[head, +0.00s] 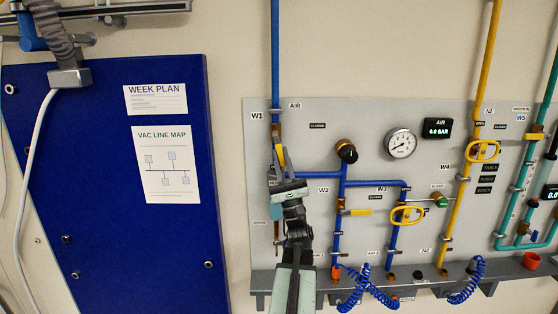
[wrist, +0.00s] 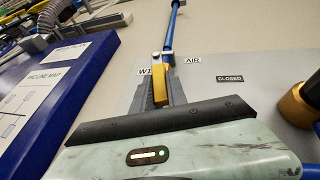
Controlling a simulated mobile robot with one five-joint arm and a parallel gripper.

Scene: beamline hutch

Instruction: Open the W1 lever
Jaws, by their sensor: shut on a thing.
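The W1 lever (head: 281,156) is a yellow handle on the blue pipe (head: 275,60) under the W1 label (head: 257,116), on the left of the panel in the head view. In the wrist view the yellow lever (wrist: 160,85) shows between the fingers. My gripper (head: 280,168) is shut on the lever; it also shows in the wrist view (wrist: 163,94). A CLOSED sign (head: 318,126) stands to the right of the lever.
To the right are the W2 lever (head: 356,212), the yellow W3 wheel (head: 407,215), the W4 wheel (head: 483,151) and a round gauge (head: 401,144). An AIR display (head: 437,128) reads 0.0 BAR. Coiled blue hoses (head: 368,290) hang below. A blue board (head: 105,240) stands left.

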